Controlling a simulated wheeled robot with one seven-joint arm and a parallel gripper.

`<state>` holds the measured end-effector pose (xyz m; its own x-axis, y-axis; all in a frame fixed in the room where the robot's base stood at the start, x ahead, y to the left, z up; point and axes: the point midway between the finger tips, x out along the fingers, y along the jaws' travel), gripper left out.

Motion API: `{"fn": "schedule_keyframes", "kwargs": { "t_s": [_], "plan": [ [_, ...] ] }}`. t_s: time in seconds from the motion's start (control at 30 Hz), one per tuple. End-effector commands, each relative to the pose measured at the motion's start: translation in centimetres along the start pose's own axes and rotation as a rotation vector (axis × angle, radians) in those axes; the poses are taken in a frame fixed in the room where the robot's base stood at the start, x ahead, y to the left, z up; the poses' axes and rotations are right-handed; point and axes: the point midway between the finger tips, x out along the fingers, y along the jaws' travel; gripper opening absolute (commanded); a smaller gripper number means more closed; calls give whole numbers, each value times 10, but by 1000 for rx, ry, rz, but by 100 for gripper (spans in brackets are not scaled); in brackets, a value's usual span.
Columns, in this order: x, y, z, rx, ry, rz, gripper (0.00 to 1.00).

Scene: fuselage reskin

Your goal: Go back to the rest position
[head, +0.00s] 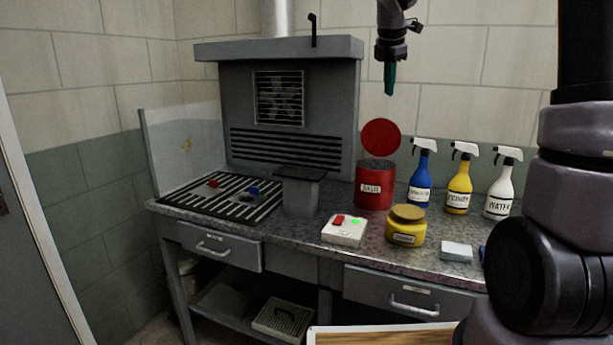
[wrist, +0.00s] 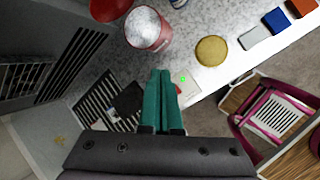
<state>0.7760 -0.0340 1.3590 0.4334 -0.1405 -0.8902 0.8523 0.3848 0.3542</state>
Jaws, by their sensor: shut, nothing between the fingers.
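My gripper (head: 389,78) hangs in the air above the workbench, fingers pointing down, to the upper right of the grey hood. In the wrist view its two green fingers (wrist: 160,98) are together with nothing between them. The bench (head: 285,228) lies below, apart from the gripper. A red can labelled as waste (head: 373,188) stands on it with its round red lid (head: 381,136) raised; the wrist view shows pale contents inside the can (wrist: 147,27).
Blue (head: 421,175), yellow (head: 460,180) and white (head: 502,187) spray bottles stand at the back right. A yellow jar (head: 405,228) and a white box with a green light (head: 344,232) sit in front. A slotted grille (head: 222,199) and grey hood (head: 290,105) are left.

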Motion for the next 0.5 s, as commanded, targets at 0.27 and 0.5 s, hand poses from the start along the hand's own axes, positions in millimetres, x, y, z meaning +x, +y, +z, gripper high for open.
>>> {"fn": "schedule_keyframes", "kwargs": {
  "t_s": [0.27,0.5],
  "plan": [
    [-70,-112,-19,871,76,32,0],
    [-98,-214,-47,1706,243,2,0]
  ]
}}
